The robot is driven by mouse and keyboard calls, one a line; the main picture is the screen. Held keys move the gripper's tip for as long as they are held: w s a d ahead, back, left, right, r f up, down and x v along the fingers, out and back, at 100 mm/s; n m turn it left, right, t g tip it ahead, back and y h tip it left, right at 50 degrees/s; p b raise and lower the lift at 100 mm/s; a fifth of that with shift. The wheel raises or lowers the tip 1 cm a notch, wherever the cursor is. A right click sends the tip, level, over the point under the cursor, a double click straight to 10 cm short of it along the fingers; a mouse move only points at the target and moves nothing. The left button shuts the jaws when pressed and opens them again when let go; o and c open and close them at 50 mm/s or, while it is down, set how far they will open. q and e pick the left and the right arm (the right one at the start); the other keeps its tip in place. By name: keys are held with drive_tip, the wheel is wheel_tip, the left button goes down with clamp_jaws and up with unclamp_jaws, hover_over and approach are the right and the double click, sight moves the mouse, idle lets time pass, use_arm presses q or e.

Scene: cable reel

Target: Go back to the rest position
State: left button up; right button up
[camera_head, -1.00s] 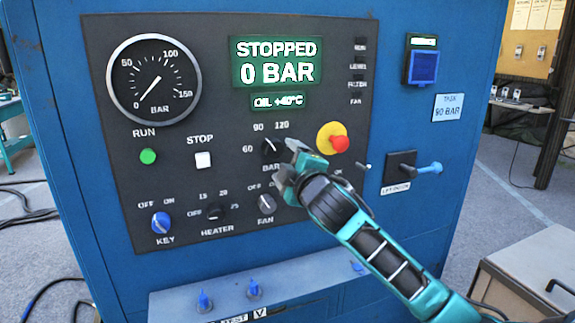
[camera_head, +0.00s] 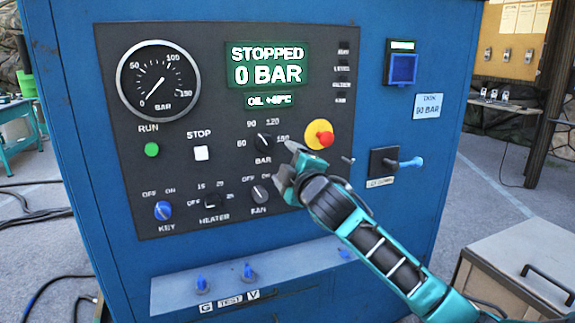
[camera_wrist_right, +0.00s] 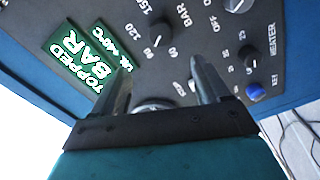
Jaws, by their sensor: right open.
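My right gripper (camera_head: 286,168) is in front of the blue cabinet's dark control panel (camera_head: 225,220), just right of the BAR knob (camera_head: 264,141) and the FAN knob (camera_head: 258,193). It is open and empty. In the right wrist view its two fingers (camera_wrist_right: 165,85) stand apart, with the BAR knob (camera_wrist_right: 155,40) showing ahead of them and nothing between the tips. The display (camera_head: 267,65) reads STOPPED and 0 BAR. My left gripper is in neither view.
A red and yellow emergency button (camera_head: 320,134) sits right above the gripper. A blue-handled lever (camera_head: 405,163) sticks out at right. A ledge with blue valves (camera_head: 248,272) juts out below the panel. A beige cabinet (camera_head: 525,265) stands at lower right. Cables lie on the floor at left.

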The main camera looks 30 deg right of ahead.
idle(0.4)
drive_tip(key=s+a+f+m+g+y, duration=0.1)
drive_tip(key=s+a+f, duration=0.2)
drive_tip(key=f, duration=0.5)
drive_tip(key=s+a+f+m+g+y, duration=0.1)
drive_tip(key=s+a+f+y, duration=0.15)
drive_tip(key=f, duration=0.45)
drive_tip(key=s+a+f+m+g+y, duration=0.1)
drive_tip(key=s+a+f, duration=0.25)
drive_tip(key=f, duration=0.45)
drive_tip(key=s+a+f+m+g+y, duration=0.1)
drive_tip(key=s+a+f+m+g, duration=0.1)
drive_tip(key=s+a+f, duration=0.3)
drive_tip(key=s+a+f+m+g, duration=0.1)
drive_tip(key=s+a+f+m, duration=0.2)
drive_tip(key=s+f, duration=0.6)
drive_tip(key=s+a, duration=0.2)
drive_tip(key=s, duration=0.1)
drive_tip(key=shift+s+f+m+g+y, duration=0.3)
drive_tip(key=shift+s+f+g+y, duration=0.05)
drive_tip(key=shift+s+f+g, duration=0.05)
